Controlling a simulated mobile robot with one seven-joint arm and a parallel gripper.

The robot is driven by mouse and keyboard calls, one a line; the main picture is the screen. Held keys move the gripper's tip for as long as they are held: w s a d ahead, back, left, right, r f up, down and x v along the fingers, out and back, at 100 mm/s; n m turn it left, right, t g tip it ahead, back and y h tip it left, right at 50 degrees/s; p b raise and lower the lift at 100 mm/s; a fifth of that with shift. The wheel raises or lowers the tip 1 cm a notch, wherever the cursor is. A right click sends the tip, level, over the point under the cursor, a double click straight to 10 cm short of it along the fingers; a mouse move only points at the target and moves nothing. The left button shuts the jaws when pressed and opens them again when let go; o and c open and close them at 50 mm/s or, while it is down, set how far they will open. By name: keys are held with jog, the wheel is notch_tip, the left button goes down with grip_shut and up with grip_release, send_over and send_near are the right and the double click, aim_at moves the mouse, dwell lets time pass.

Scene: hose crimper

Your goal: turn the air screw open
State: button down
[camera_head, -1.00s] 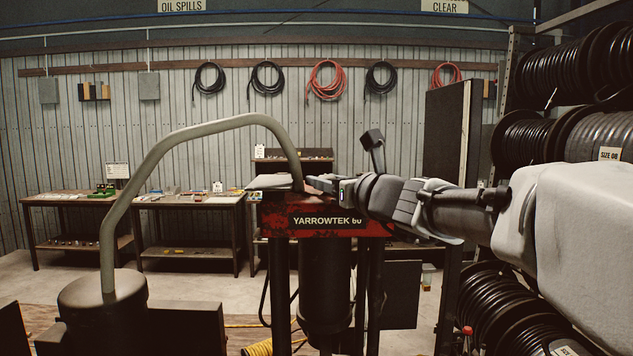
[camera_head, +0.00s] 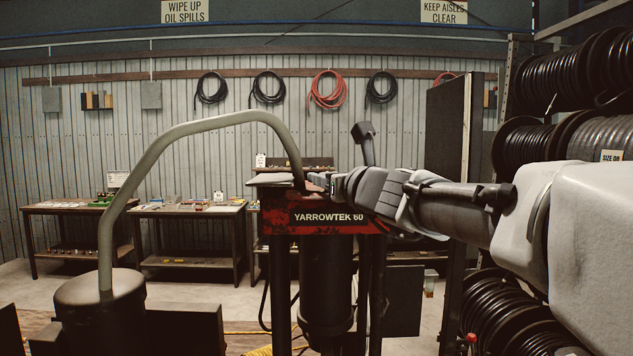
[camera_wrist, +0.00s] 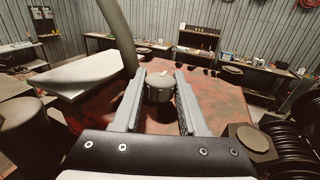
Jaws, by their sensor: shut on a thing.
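The air screw (camera_wrist: 159,90) is a round grey knob with a small pale mark on top. In the wrist view it sits between the two fingers of my gripper (camera_wrist: 160,78), close to their tips. The fingers are shut on its sides. The knob stands over the worn red top of the machine (camera_wrist: 105,105). In the head view my gripper (camera_head: 318,180) reaches in from the right, just above the red YARROWTEK 60 front (camera_head: 325,217). The screw cannot be made out there.
A bent grey tube (camera_head: 205,127) arches over the left of the machine, down to a dark cylinder (camera_head: 98,292). A pale flat plate (camera_wrist: 82,75) lies left of the fingers. Hose reels (camera_head: 545,145) crowd the right.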

jog(key=c, duration=0.7)
grip_release()
jog(key=shift+c, duration=0.2)
jog(key=shift+s, duration=0.1)
jog(key=v, duration=1.7)
jog(key=shift+s+p, duration=0.2)
jog(key=shift+p, duration=0.1)
jog(key=shift+f, duration=0.1)
